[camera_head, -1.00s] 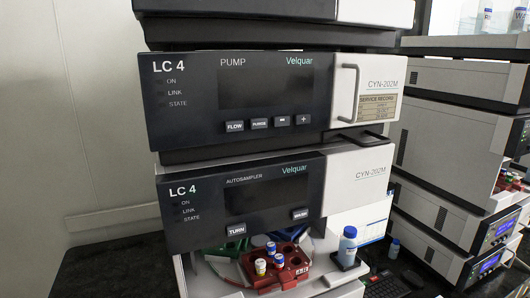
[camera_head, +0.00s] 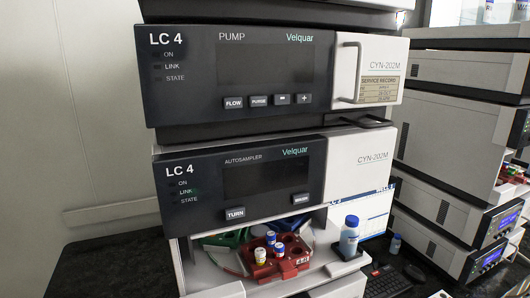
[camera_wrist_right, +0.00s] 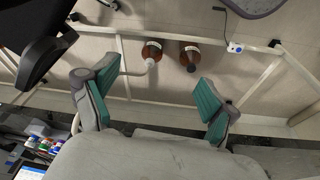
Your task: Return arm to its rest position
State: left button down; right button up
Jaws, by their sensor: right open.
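My right gripper (camera_wrist_right: 155,108) shows in the right wrist view with its two teal-padded fingers spread wide apart and nothing between them. Neither gripper shows in the head view, so my left gripper is out of sight. The head view shows the LC 4 stack, with the pump unit (camera_head: 225,121) above the autosampler unit (camera_head: 240,222). Below the autosampler, an open bay holds a red vial rack (camera_head: 291,267) with several capped vials in it. A blue-capped bottle (camera_head: 349,240) stands upright to the right of the rack.
A second instrument stack (camera_head: 455,125) stands at the right. A keyboard (camera_head: 388,283) lies on the dark bench (camera_head: 110,262) between the stacks. In the right wrist view, two brown bottles (camera_wrist_right: 190,50) stand near a white frame (camera_wrist_right: 255,47), and a black chair-like object (camera_wrist_right: 40,45) is at upper left.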

jog(key=s+d+f+b, duration=0.1)
jog(key=s+f+b, duration=0.1)
jog(key=s+f, duration=0.4)
jog(key=s+d+f+g+b, duration=0.1)
jog(key=s+f, duration=0.6)
jog(key=f, duration=0.9)
jog(key=s+d+f+b, duration=0.1)
jog(key=s+f+b, duration=0.2)
jog(key=s+f, duration=0.3)
notch_tip(320, 180, down, 5)
jog(key=shift+s+d+g, duration=0.15)
jog(key=shift+g, duration=0.25)
